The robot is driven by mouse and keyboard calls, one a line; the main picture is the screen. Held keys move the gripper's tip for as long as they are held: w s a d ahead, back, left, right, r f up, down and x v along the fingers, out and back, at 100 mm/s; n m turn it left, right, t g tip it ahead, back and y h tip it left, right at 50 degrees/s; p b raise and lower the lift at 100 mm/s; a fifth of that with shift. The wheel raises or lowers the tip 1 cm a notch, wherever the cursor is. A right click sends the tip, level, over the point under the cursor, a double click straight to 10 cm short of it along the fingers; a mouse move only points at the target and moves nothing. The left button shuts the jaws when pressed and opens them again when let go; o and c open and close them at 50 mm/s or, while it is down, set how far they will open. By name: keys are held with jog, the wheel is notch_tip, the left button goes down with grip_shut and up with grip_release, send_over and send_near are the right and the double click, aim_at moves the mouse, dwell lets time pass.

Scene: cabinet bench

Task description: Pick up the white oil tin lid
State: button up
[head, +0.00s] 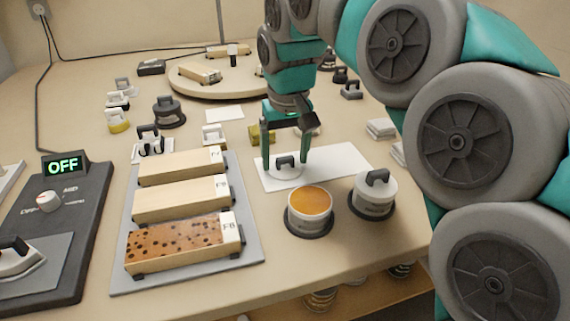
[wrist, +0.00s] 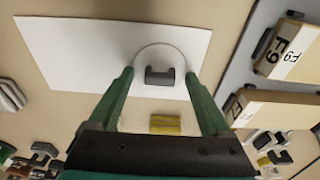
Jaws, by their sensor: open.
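The white lid (head: 286,170) with a dark grey handle lies on a white sheet (head: 335,163) on the bench. In the wrist view the lid (wrist: 176,56) shows as a pale disc near the sheet's edge, its handle (wrist: 159,76) between my fingers. My gripper (head: 285,163) is open, its green fingers either side of the handle; in the wrist view it (wrist: 161,84) points down at the lid. I cannot tell whether the fingers touch the lid. An open tin with amber contents (head: 310,202) stands in front of the sheet.
A lidded white tin (head: 375,195) stands right of the open tin. A grey tray (head: 252,232) with several labelled wood blocks lies to the left. A yellow block (head: 262,135) sits behind the sheet. A control panel reading OFF (head: 65,164) is far left.

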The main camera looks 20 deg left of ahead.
grip_shut()
dwell(0.6)
